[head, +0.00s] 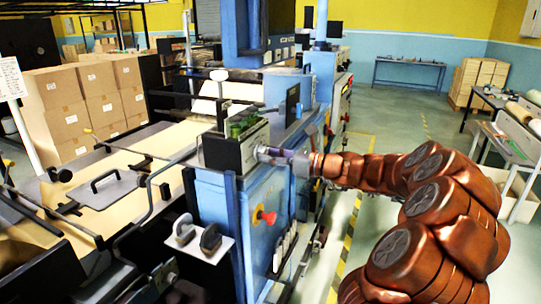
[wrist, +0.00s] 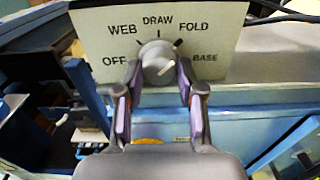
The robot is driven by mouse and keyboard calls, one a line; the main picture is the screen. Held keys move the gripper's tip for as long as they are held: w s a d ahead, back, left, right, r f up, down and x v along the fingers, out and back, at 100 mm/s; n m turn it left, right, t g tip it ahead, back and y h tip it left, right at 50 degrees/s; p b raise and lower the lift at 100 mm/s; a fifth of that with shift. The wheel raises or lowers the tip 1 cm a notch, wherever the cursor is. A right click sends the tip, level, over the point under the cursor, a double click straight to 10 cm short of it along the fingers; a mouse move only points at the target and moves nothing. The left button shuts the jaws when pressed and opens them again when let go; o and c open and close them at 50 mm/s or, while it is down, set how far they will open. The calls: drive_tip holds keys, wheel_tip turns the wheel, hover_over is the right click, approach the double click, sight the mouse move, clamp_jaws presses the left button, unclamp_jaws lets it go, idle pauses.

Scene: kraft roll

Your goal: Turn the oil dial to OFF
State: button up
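The dial is a round grey knob (wrist: 157,66) on a white plate (wrist: 215,40) marked OFF, WEB, DRAW, FOLD and BASE. A pale mark shows on the knob's right side, toward the FOLD and BASE side, away from OFF at the left. My gripper (wrist: 158,74) is open, its purple-padded fingers on either side of the knob. A slim gap seems to show beside the knob; I cannot tell whether either pad touches. In the head view my gripper (head: 268,154) is at the blue machine's dark-framed box (head: 230,152); the dial face is hidden there.
A red knob (head: 267,217) on a yellow base sits on the blue machine (head: 215,200) below my gripper. A shelf with grey handles (head: 205,240) juts out lower left. Stacked cartons (head: 70,110) stand at the left. The floor aisle (head: 385,140) behind my arm is open.

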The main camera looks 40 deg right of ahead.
drive_tip(key=c, duration=0.6)
drive_tip(key=shift+f+n+b, duration=0.15)
drive_tip(key=shift+n+b, duration=0.25)
drive_tip(key=shift+b, duration=0.2)
drive_tip(key=shift+r+n+b, duration=0.15)
drive_tip(key=shift+n+b, duration=6.4)
drive_tip(key=shift+b, duration=0.55)
drive_tip(key=shift+r+n+b, duration=0.1)
drive_tip(key=shift+n+b, duration=6.45)
drive_tip(key=shift+b, duration=0.5)
